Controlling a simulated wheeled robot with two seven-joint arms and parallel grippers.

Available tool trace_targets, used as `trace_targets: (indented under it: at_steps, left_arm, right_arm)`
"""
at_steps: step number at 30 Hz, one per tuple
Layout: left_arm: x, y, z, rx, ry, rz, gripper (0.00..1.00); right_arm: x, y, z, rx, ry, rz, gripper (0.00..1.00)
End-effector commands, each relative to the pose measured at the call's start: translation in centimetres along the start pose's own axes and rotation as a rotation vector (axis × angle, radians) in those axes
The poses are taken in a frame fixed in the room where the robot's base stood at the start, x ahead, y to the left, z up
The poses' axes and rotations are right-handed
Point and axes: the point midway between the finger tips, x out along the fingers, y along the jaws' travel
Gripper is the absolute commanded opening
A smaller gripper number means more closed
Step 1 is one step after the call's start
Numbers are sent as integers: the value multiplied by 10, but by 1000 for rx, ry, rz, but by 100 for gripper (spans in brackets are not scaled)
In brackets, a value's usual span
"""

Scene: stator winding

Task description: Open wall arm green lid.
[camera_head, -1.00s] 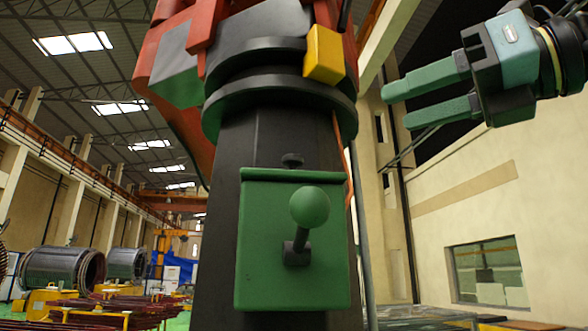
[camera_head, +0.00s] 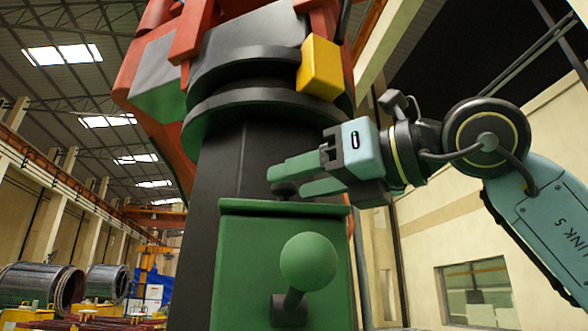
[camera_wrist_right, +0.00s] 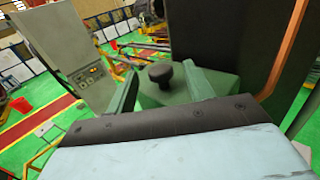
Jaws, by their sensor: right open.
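A green box-like lid (camera_head: 240,270) is fixed to the front of the black column. A green ball (camera_head: 308,262) on a dark lever stands out from its front. A small black knob (camera_head: 285,188) rises above the lid's top edge. My right gripper (camera_head: 284,180) is open, with its green fingers pointing left just above the lid top. In the right wrist view the knob (camera_wrist_right: 160,74) shows between the two spread fingers, above the green lid top (camera_wrist_right: 172,94). I cannot tell whether a finger touches it. My left gripper is not in view.
The black column (camera_head: 235,150) carries a red arm and a yellow block (camera_head: 320,68) above my right gripper. A grey cabinet (camera_wrist_right: 65,55) stands at the left of the right wrist view. An orange cable (camera_wrist_right: 285,48) runs down the right side.

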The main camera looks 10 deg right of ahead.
Motion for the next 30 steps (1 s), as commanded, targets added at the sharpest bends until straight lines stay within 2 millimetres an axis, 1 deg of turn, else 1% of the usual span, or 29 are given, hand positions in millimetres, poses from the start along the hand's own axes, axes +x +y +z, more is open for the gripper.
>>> trace_targets:
  at_steps: [1, 4, 8, 14, 15, 24, 27, 30]
  left_arm:
    - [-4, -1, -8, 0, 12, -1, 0]
    - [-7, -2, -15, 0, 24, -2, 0]
    - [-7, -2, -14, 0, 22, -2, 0]
    - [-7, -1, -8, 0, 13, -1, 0]
    - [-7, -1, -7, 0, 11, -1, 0]
    - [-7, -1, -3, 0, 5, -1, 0]
    - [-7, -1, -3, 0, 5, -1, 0]
    - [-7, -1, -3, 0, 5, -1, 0]
  right_arm:
    - [6, 0, 2, 0, 1, -1, 52]
    - [14, 0, 1, 0, 0, 0, 52]
    - [18, 0, 0, 0, -1, -1, 52]
    - [19, 0, 0, 0, -1, -1, 52]
    - [19, 0, 0, 0, -1, -1, 51]
    - [18, 0, 0, 0, -1, -1, 12]
    - [18, 0, 0, 0, -1, 0, 0]
    - [18, 0, 0, 0, -1, 0, 0]
